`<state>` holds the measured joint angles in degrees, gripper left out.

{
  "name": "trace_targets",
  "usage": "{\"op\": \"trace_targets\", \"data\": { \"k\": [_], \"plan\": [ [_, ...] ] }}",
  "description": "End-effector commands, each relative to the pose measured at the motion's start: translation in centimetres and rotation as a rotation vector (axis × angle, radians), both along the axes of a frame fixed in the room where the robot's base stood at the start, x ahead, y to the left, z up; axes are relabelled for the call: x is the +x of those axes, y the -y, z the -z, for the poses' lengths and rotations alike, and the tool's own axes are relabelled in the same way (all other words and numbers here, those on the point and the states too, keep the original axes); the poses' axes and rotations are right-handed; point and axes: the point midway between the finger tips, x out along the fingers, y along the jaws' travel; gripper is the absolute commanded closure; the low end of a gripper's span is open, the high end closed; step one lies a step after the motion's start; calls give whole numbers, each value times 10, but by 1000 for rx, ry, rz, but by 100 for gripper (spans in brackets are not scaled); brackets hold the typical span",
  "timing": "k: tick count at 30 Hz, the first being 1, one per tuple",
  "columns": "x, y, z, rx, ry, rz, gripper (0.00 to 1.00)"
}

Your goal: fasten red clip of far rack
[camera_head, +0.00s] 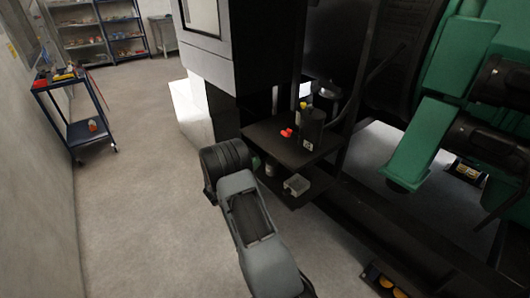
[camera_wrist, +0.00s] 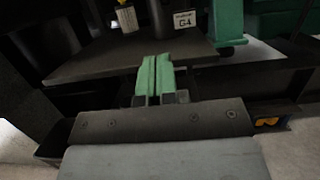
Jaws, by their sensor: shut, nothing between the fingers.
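A small red clip (camera_head: 286,132) shows in the head view on a black shelf (camera_head: 262,130), beside a dark cylinder (camera_head: 312,124) with a yellow part by its top. Whether the clip is fastened is too small to tell. In the wrist view my gripper (camera_wrist: 155,62) has its green fingers together, with nothing between them. It is at the near edge of a dark shelf (camera_wrist: 95,62); the gap to it cannot be judged. I see no red clip in the wrist view. In the head view my arm mostly hides the gripper.
A lower shelf holds a small grey box (camera_head: 297,184). A white label reading G4 (camera_wrist: 186,19) stands at the shelf's back. Green machinery (camera_head: 430,125) rises at the right. A blue cart (camera_head: 75,115) stands at the left wall. The grey floor (camera_head: 135,200) between is clear.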

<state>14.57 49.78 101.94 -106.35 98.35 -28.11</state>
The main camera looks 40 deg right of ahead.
Motion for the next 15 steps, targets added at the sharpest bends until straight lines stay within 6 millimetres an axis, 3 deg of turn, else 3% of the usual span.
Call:
{"op": "trace_targets", "data": {
  "k": [15],
  "plan": [
    [-7,88,-25,0,1,4,100]
  ]
}}
